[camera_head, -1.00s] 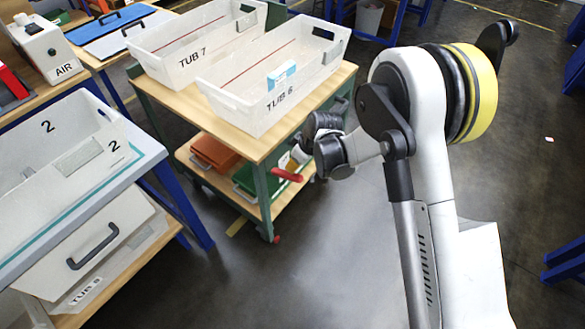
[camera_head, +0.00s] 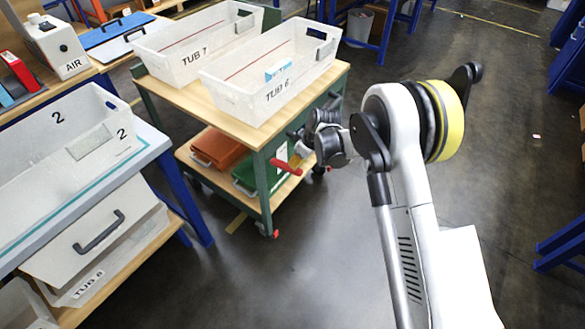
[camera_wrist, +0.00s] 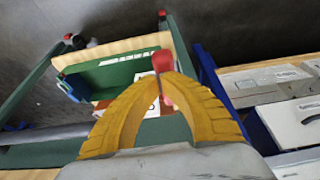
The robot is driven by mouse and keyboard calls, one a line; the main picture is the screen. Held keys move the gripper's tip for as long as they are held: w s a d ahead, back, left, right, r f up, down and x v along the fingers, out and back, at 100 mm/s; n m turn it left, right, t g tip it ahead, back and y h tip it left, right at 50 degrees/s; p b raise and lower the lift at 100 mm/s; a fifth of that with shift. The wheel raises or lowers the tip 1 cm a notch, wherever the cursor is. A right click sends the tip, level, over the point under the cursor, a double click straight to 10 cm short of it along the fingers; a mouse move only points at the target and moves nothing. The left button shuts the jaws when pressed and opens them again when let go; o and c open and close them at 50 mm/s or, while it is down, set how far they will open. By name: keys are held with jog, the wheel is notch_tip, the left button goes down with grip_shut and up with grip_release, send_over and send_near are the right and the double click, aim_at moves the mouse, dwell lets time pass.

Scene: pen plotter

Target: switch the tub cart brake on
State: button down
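The tub cart (camera_head: 258,142) has a wooden top, a wooden lower shelf and green legs. A red brake lever (camera_head: 286,166) sticks out from its near right side. In the wrist view the red lever (camera_wrist: 163,62) shows straight ahead, at and just beyond my yellow fingertips. My gripper (camera_wrist: 160,80) has its fingertips close together, with some red visible between them. Whether they press on the lever cannot be told. In the head view my gripper (camera_head: 301,152) is beside the cart, close to the lever, and partly hidden by my wrist.
Tub 7 (camera_head: 165,62) and tub 6 (camera_head: 232,101) stand on the cart top. Orange (camera_head: 218,149) and green (camera_head: 244,176) cases lie on its shelf. A blue-legged rack with tubs (camera_head: 150,150) stands at left. The floor (camera_head: 300,265) in front is clear.

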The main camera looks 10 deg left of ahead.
jog(key=shift+d+f+y, duration=0.3)
jog(key=shift+f+y, duration=0.1)
jog(key=shift+f, duration=0.15)
jog(key=shift+s+d+f+t+y, duration=0.1)
jog(key=shift+f+t+y, duration=0.3)
jog(key=shift+y, duration=0.3)
jog(key=shift+f+y, duration=0.2)
jog(key=shift+y, duration=0.1)
jog(key=shift+f, duration=1.8)
